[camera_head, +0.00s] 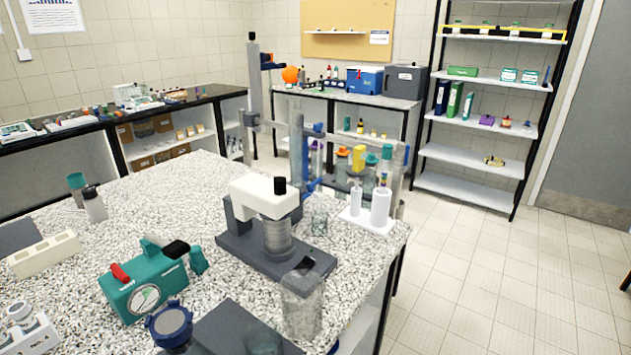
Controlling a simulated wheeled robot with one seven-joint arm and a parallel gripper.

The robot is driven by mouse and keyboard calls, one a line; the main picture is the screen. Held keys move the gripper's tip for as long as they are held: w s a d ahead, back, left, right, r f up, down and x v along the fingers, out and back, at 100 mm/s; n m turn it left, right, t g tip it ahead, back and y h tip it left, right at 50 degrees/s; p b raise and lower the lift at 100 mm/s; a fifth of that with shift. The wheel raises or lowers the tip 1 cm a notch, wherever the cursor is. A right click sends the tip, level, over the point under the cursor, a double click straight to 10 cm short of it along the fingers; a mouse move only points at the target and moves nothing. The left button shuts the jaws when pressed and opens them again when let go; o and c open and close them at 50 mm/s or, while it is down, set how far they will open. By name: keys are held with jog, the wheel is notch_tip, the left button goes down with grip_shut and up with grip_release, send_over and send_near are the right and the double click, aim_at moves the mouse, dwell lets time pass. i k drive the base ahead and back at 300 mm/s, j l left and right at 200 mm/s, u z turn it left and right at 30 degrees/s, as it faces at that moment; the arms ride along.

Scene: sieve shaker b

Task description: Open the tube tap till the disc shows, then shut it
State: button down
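My gripper is not in view. No part is clearly the tube tap, and no disc can be made out. Clear upright tubes stand at the bench's far right edge, one tall tube (297,150) with blue fittings (313,130) beside it. A yellow part (358,158) and an orange part (342,152) are near them. A teal device (145,283) with a red lever (120,272), a black knob (176,249) and a round dial (145,300) stands on the bench at the lower left.
A white-and-grey machine (265,197) stands mid-bench, with a clear jar (302,305) in front. White cylinders on a white base (368,221) stand at the right edge. A dark slab (230,332) and blue-lidded vessel (168,325) lie near. The floor (480,280) at right is clear.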

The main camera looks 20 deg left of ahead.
aim_at(310, 187)
jog(key=i+l, duration=0.15)
jog(key=i, duration=0.25)
jog(key=u, duration=0.4)
jog(key=i+u, duration=0.1)
jog(key=u, duration=0.35)
jog(key=l+u, duration=0.1)
jog(key=u, duration=0.3)
jog(key=i+l+u, duration=0.1)
jog(key=u, duration=0.35)
